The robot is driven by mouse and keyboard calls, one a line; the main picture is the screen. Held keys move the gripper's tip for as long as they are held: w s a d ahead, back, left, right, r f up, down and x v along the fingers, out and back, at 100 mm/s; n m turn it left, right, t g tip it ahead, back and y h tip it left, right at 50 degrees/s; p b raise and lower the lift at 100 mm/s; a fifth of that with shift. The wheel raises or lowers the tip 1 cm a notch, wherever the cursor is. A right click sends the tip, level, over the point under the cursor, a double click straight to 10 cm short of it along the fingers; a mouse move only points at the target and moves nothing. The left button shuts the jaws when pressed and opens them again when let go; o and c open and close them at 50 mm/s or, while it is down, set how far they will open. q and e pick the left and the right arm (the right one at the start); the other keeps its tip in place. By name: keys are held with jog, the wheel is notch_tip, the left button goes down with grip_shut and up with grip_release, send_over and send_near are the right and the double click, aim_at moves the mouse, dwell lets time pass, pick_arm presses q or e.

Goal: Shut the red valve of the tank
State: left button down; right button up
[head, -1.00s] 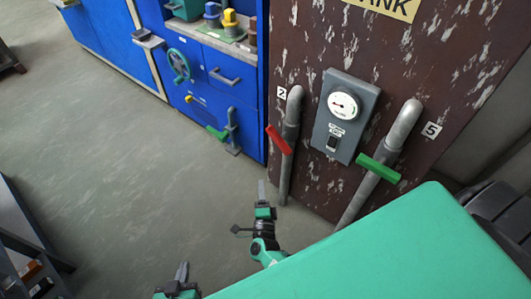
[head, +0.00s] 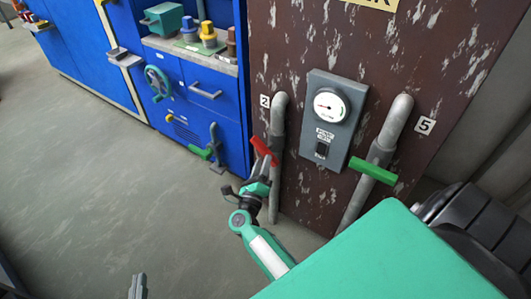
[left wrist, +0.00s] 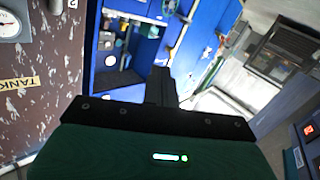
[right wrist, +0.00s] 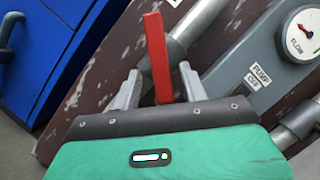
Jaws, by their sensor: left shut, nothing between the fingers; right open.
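The red valve handle (head: 264,151) sits on the left grey pipe (head: 278,118) of the rusty brown tank (head: 380,62). It stands slanted to the pipe. My right gripper (head: 262,168) is right at the handle. In the right wrist view the red handle (right wrist: 158,60) lies between the two open fingers of my right gripper (right wrist: 160,84), with gaps on both sides. My left gripper (head: 138,285) is low at the bottom edge of the head view, away from the tank. It is shut and empty in the left wrist view (left wrist: 161,86).
A green valve handle (head: 373,171) is on the right pipe, beside label 5. A grey panel (head: 332,130) with gauge and switch stands between the pipes. A blue cabinet (head: 205,105) with a handwheel (head: 158,82) is to the left. The floor in front is clear.

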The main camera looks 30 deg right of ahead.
aim_at(266, 152)
jog(key=x, duration=0.5)
grip_shut()
